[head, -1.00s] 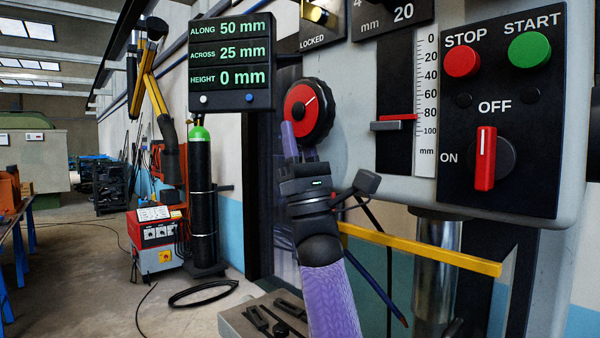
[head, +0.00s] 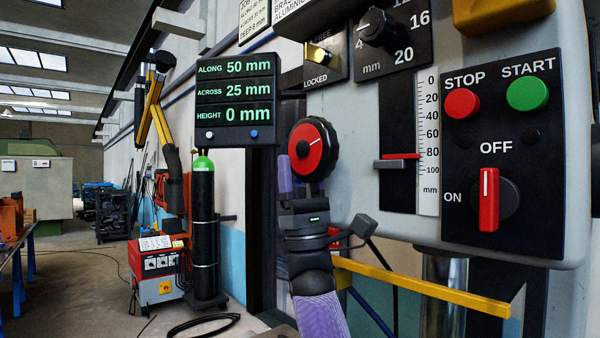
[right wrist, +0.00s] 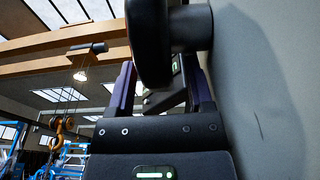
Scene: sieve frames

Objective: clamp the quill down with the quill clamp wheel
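A round wheel (head: 313,150) with a black knurled rim and a red face stands out from the machine's left side; I take it for the quill clamp wheel, though no label is on it. My right gripper (head: 296,182) is just below it with purple fingers apart, one finger at the wheel's left edge. In the right wrist view, the wheel's black rim (right wrist: 148,40) is between and above the spread fingers (right wrist: 162,92); I cannot tell whether they touch. My left gripper is not in view.
A control panel (head: 471,222) with STOP, START and a red switch is at right. A depth scale (head: 428,200) and a black mm dial (head: 377,27) are beside it. A yellow bar (head: 425,286) crosses below. A readout (head: 235,100) hangs at left.

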